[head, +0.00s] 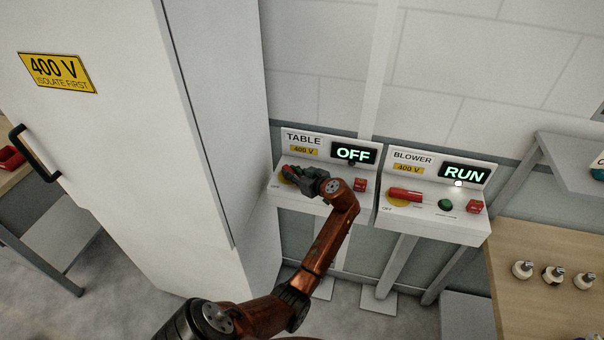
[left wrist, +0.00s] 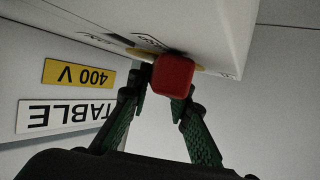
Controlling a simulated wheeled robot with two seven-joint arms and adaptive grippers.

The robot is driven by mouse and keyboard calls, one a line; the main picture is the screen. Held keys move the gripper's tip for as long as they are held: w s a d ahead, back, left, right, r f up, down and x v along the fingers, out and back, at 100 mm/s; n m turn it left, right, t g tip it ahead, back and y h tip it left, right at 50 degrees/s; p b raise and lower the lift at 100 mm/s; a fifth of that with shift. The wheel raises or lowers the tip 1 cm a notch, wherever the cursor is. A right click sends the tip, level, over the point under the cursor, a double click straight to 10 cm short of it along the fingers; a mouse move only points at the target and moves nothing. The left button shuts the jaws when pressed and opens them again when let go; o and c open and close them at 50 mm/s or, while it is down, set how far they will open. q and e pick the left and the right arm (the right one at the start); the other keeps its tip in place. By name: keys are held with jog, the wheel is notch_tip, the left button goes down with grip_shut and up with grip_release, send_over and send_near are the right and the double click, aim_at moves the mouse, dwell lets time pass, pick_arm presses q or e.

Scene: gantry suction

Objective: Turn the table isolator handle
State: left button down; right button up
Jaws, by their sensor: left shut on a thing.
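The table isolator box (head: 322,205) stands against the wall, with its TABLE label and a lit display (head: 353,153) reading OFF. Its red handle (left wrist: 173,75) sits on a yellow disc (head: 288,175), and in the head view my gripper mostly hides it. My left gripper (head: 302,178) reaches over the box's left part. In the left wrist view its two green-padded fingers (left wrist: 160,98) lie on either side of the red handle, shut on it. The right gripper is not in view.
The blower box (head: 432,225) stands to the right, its display (head: 464,174) reading RUN and its red handle (head: 405,194) lying sideways. A tall white cabinet (head: 130,130) stands close on the left. A wooden bench (head: 540,265) with small bottles is at the right.

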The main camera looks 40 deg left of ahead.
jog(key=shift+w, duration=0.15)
pick_arm(q)
jog(key=c, duration=1.9)
grip_release()
jog(key=shift+s, duration=0.1)
jog(key=shift+o, duration=0.7)
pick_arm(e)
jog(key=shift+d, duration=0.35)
pick_arm(q)
jog(key=v, duration=1.2)
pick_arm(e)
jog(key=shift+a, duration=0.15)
